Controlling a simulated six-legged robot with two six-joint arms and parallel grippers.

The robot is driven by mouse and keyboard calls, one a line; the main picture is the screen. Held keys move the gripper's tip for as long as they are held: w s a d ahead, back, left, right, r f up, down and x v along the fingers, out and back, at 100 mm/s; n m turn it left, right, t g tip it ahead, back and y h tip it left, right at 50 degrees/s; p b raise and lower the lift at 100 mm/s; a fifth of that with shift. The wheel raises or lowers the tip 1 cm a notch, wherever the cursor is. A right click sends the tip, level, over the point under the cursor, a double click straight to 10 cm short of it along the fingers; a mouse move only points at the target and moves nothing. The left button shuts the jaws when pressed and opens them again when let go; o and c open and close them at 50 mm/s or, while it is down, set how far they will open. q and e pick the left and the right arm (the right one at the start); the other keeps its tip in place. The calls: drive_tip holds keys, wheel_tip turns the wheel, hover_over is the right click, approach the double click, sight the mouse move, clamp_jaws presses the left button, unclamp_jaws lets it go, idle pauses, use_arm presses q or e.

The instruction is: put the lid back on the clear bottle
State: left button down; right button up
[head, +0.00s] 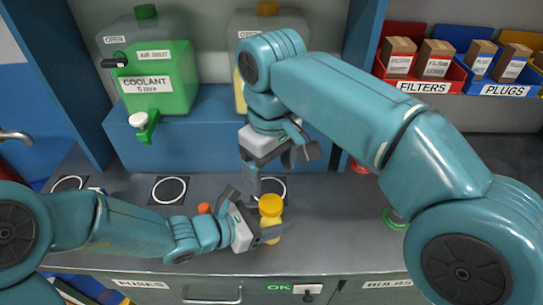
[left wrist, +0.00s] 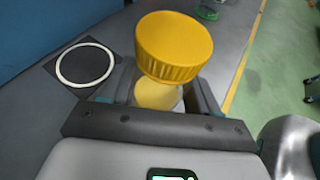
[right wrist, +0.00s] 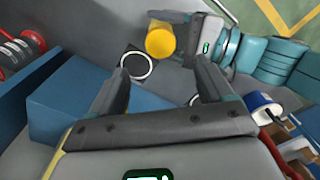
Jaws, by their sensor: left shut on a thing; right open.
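A small yellow bottle (head: 270,228) with a wide yellow lid (head: 270,204) stands upright at the bench's front. The lid also shows large in the left wrist view (left wrist: 174,48) and from above in the right wrist view (right wrist: 160,40). My left gripper (head: 254,216) is shut on the bottle below the lid. I cannot tell whether the lid is fully seated. My right gripper (head: 277,172) is open and empty, above and behind the bottle, its fingers pointing down. A green-rimmed clear item (head: 395,219) sits at the right, partly hidden by my right arm.
Ringed black mats (head: 170,190) mark the bench. A small orange thing (head: 204,208) lies behind my left gripper. A blue riser (head: 210,115) carries a green coolant jug (head: 160,95) with a tap. Part bins (head: 420,86) stand at the back right.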

drive_tip(key=shift+r, duration=1.65)
use_arm(q)
drive_tip(key=shift+c, duration=0.8)
unclamp_jaws()
drive_tip(key=shift+a+r, duration=0.1)
drive_tip(key=p+v, duration=0.1)
drive_tip(key=v, duration=1.5)
use_arm(e)
drive_tip(key=shift+r, duration=0.75)
use_arm(q)
drive_tip(key=shift+a, duration=0.1)
